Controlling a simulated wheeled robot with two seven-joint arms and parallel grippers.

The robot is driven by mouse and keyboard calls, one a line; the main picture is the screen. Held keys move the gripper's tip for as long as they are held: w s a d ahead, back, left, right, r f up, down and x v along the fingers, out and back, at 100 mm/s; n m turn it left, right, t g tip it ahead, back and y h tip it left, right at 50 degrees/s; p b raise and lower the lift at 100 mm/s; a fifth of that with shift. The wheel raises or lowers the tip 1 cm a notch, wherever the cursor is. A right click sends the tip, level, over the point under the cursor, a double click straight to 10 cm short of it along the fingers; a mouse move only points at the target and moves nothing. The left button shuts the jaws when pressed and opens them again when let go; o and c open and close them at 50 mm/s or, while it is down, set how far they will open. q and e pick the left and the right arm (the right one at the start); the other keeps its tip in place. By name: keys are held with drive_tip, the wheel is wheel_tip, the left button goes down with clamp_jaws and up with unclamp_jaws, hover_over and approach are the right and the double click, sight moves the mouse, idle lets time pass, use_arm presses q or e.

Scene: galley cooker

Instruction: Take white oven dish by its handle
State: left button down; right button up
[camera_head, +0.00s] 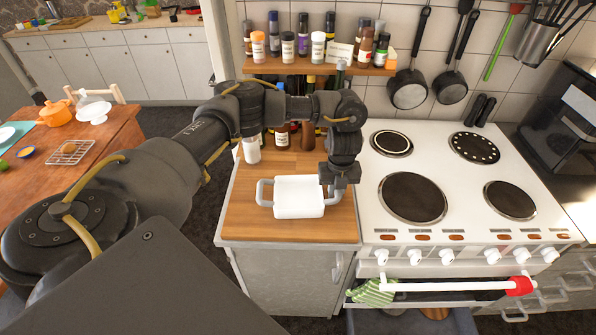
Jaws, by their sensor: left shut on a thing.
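The white oven dish (298,197) sits on the wooden counter top, left of the cooker. My left gripper (334,193) comes down from above at the dish's right end and is shut on the right handle. The fingertips are partly hidden by the wrist. The dish looks level and on or very near the wood; I cannot tell whether it is lifted. My right gripper is not in view.
The white cooker (450,180) with dark hotplates stands directly right. Bottles and jars (282,133) stand behind the dish, under a spice shelf (320,66). Pans (408,88) hang on the tiled wall. The counter's front part (290,228) is clear.

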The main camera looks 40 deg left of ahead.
use_arm(q)
drive_tip(key=shift+r, duration=0.1)
idle(0.3)
drive_tip(key=shift+w+r, duration=0.1)
drive_tip(key=shift+r, duration=0.45)
drive_tip(key=s+d+r+b, duration=0.1)
drive_tip(key=d+r+b, duration=0.4)
drive_tip(key=d+r, duration=0.6)
drive_tip(key=d, duration=0.3)
drive_tip(key=shift+s+r, duration=0.35)
drive_tip(key=shift+r, duration=0.05)
